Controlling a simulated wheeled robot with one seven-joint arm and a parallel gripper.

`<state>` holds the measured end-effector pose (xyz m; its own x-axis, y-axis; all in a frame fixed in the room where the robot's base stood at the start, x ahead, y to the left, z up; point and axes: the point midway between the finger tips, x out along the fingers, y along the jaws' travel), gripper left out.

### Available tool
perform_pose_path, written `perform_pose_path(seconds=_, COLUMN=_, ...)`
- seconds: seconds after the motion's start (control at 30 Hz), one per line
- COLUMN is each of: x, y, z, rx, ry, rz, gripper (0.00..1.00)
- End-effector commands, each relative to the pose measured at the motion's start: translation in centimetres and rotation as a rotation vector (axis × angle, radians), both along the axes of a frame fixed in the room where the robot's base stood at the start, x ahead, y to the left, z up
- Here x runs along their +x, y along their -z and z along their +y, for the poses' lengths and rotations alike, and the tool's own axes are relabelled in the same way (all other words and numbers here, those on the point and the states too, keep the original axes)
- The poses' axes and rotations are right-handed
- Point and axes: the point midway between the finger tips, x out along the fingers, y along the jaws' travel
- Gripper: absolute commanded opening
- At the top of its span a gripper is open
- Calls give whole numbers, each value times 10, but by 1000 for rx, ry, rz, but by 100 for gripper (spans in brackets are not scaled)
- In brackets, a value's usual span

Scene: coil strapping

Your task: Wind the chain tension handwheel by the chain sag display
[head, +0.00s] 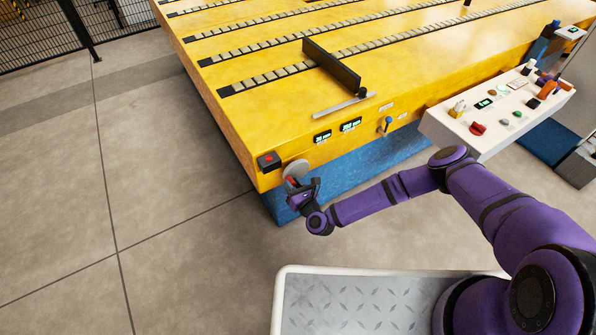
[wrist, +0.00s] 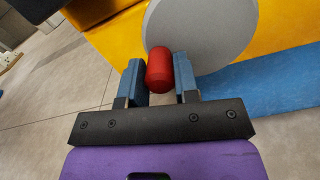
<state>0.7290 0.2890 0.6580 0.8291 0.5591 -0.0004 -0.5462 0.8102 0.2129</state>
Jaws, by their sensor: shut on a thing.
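The chain tension handwheel is a grey disc (head: 297,170) on the front side of the yellow machine, near its left corner. In the wrist view the handwheel (wrist: 205,30) fills the upper middle, with a red knob (wrist: 159,70) standing out from it. My gripper (wrist: 160,82) is shut on the red knob, with one blue finger on each side of it. In the head view my gripper (head: 294,190) partly covers the wheel. Two small green-lit displays, one on the left (head: 322,137) and one on the right (head: 350,125), sit on the machine side; their readings are too small to be sure of.
A black box with a red button (head: 269,161) sits above the handwheel. A blue-handled lever (head: 388,124) and a white control panel (head: 470,130) are to the right. A grey tray (head: 350,305) is in front. The floor at left is clear.

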Motion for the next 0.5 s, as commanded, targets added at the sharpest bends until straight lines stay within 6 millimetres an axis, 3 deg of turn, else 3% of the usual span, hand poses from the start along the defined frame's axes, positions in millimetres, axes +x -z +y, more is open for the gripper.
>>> perform_pose_path(seconds=0.23, x=-1, y=-2, z=0, rx=28, ry=-2, rz=18, gripper=5)
perform_pose_path(seconds=0.5, x=1, y=-14, z=-2, rx=281, ry=-2, rz=190, gripper=5)
